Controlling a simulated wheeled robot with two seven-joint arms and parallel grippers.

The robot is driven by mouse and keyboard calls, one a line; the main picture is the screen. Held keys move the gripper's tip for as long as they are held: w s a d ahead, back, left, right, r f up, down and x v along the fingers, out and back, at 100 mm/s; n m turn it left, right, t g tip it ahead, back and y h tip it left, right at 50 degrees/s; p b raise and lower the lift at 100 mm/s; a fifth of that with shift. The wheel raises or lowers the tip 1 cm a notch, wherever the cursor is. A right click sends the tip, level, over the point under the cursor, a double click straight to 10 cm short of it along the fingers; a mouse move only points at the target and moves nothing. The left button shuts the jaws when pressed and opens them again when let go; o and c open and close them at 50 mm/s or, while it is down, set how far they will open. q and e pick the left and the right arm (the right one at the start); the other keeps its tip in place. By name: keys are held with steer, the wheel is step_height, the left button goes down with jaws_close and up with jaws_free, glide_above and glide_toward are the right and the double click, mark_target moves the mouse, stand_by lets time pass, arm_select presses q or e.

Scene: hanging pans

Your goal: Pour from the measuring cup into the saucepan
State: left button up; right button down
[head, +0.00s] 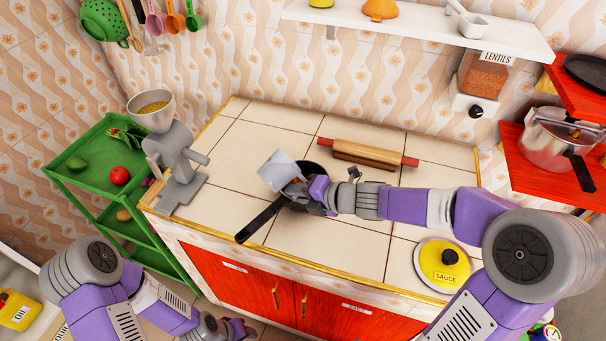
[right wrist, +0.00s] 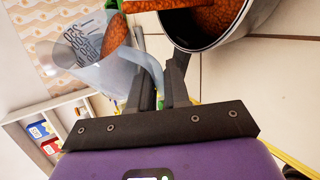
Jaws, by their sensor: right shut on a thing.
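The clear measuring cup (head: 278,170) is tipped on its side over the dark saucepan (head: 262,219) on the tiled counter. My right gripper (head: 306,191) is shut on the cup's handle. In the right wrist view the cup (right wrist: 85,58) holds some orange-brown grains against its wall. A band of the same grains (right wrist: 150,5) stretches from the cup side to the saucepan (right wrist: 217,43), whose inside shows more of them. My arm hides part of the pan in the head view. My left gripper (head: 222,328) is low at the bottom edge, away from the counter; its jaws are unclear.
A rolling pin (head: 367,152) lies behind the pan. A grey grinder (head: 175,160) with a bowl stands at the counter's left end. A yellow sauce lid (head: 443,266) is at the front right. A lentil dispenser (head: 483,82) hangs on the wall.

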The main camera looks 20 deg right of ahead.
steer(key=shift+w+d+f+m+y, duration=0.3)
steer(key=shift+d+f+m+y, duration=0.15)
steer(key=shift+d+y, duration=0.25)
stand_by(0.8)
steer(key=shift+r+p, duration=0.2)
steer(key=shift+p, duration=0.45)
steer(key=shift+r+m+y+p, duration=0.2)
steer(key=shift+m+y+p, duration=0.35)
steer(key=shift+p, duration=0.6)
steer(key=shift+r+m+y+p, duration=0.3)
steer(key=shift+m+y+p, duration=0.25)
steer(key=shift+p, duration=1.5)
steer(key=shift+f, duration=0.1)
steer(key=shift+d+f+m+y+p, duration=0.1)
steer(key=shift+f+m+y+p, duration=0.4)
steer(key=shift+p, duration=0.85)
steer(key=shift+w+r+m+p, duration=0.1)
steer(key=shift+r+m+p, duration=0.15)
steer(key=shift+p, duration=0.4)
